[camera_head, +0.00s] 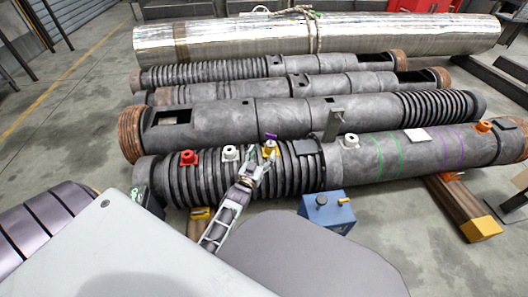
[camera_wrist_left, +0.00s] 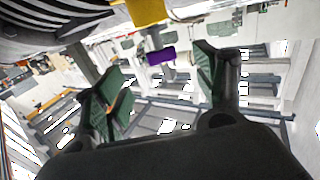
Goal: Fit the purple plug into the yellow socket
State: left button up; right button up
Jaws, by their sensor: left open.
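The yellow socket (camera_head: 269,152) sits on top of the ribbed part of the front dark barrel. The small purple plug (camera_head: 271,137) shows at the socket's upper end; I cannot tell how deep it sits. In the left wrist view the purple plug (camera_wrist_left: 161,57) lies in line with the yellow socket (camera_wrist_left: 147,12), with a short pale piece between them. My left gripper (camera_head: 256,168) is open just in front of the socket. In the wrist view its green-padded fingers (camera_wrist_left: 158,65) are spread on either side of the plug, with clear gaps. My right gripper is not in view.
The front barrel also carries a red fitting (camera_head: 187,158), white fittings (camera_head: 231,153) (camera_head: 350,141) and an orange one (camera_head: 484,126). A grey upright bracket (camera_head: 333,124) stands behind. A blue box (camera_head: 327,213) is on the near side. More barrels lie behind.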

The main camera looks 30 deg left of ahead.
pick_arm(q)
jog(key=shift+s, duration=0.6)
dwell(0.7)
